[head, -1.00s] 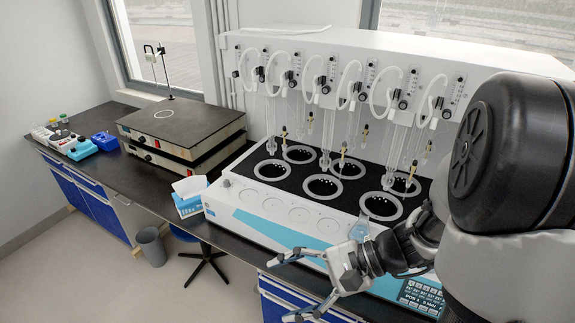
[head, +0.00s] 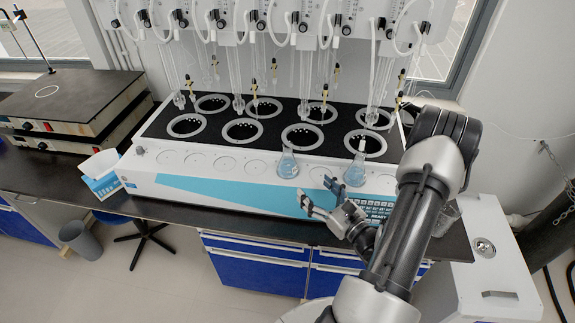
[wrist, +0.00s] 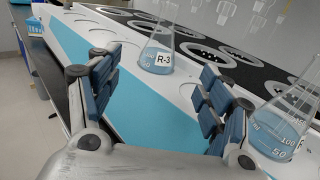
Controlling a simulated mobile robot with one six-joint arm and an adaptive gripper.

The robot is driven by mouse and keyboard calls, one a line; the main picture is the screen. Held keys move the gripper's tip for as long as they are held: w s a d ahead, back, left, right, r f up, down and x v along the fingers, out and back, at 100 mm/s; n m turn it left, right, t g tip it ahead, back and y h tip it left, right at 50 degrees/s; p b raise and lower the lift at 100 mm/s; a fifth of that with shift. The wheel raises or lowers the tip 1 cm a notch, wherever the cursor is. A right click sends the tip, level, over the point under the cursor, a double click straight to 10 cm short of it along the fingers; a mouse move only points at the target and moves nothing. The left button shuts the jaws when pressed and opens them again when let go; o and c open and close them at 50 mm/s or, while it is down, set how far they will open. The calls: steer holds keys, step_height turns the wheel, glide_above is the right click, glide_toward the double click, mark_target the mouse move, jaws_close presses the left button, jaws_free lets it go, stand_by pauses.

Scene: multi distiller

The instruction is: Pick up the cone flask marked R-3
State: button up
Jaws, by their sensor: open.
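The cone flask marked R-3 (wrist: 160,52) stands upright on the white front ledge of the distiller, with clear blue-tinted glass and its label facing the wrist camera. In the head view it appears to be the left of two flasks (head: 288,166). My gripper (head: 316,190) is open and empty, in front of the ledge. In the wrist view the flask is beyond and between the spread fingers (wrist: 157,78), not touching them. A second cone flask (wrist: 280,125) stands close beside the right finger; it also shows in the head view (head: 355,172).
The distiller (head: 220,178) has ringed wells and hanging glass tubes behind the flasks. A keypad (head: 372,205) is on its front right. A tissue box (head: 101,175) and hot plates (head: 70,105) stand left. The ledge left of R-3 is clear.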

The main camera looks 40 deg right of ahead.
mark_target(292, 163)
steer(key=w, duration=0.4)
steer(key=w+b, duration=0.1)
steer(key=w, duration=0.2)
steer(key=shift+d, duration=0.3)
steer(key=shift+w+d+r+b, duration=0.1)
steer(key=shift+w+d+b, duration=0.1)
steer(key=shift+w, duration=0.85)
steer(key=shift+w+d+f+b, duration=0.1)
steer(key=shift+w+d+b, duration=0.05)
steer(key=shift+w, duration=0.9)
steer(key=shift+w+d+r+b, duration=0.1)
steer(key=shift+w+d+b, duration=0.1)
steer(key=shift+w, duration=0.85)
steer(key=shift+c, duration=0.4)
steer(key=c, duration=1.1)
steer(key=shift+c, duration=0.3)
steer(key=shift+r, duration=0.25)
